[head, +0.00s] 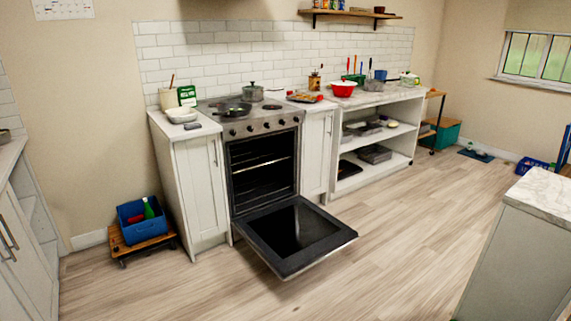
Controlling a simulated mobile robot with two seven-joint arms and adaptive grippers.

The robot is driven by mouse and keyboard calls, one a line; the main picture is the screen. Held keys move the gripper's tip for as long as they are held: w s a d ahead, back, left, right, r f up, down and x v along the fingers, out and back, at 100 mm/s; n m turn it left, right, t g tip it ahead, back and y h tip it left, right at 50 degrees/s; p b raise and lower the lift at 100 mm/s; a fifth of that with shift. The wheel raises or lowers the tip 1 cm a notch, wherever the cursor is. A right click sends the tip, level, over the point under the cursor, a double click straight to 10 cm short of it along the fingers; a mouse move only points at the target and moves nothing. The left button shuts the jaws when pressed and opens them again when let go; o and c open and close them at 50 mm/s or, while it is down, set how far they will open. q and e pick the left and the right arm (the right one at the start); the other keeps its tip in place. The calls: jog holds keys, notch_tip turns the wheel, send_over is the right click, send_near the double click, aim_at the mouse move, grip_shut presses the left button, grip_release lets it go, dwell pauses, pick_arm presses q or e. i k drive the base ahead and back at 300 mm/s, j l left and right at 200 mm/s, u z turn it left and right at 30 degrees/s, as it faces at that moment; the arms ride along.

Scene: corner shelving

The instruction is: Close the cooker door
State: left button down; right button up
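The cooker (262,128) stands against the tiled wall between white cabinets, left of the middle in the head view. Its door (297,232) is hinged at the bottom and hangs open, lying about level above the floor with its dark inner side up. The oven cavity (262,170) is exposed, and wire racks show inside it. A row of knobs runs along the cooker's front above the cavity. Neither of my grippers is in view.
A pan (232,109) and a pot (253,92) stand on the hob. A blue crate (141,222) sits on a low wooden dolly (120,247) at left. A marble-topped counter (545,192) stands at right. The wooden floor (400,230) between is clear.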

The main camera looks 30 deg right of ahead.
aim_at(293, 237)
jog(key=i+l+z, duration=0.25)
jog(key=i+z, duration=0.15)
jog(key=i, duration=0.2)
jog(key=i+z, duration=0.35)
jog(key=i, duration=0.25)
jog(key=i+j+z, duration=0.1)
jog(key=i+z, duration=0.3)
jog(key=i, duration=0.2)
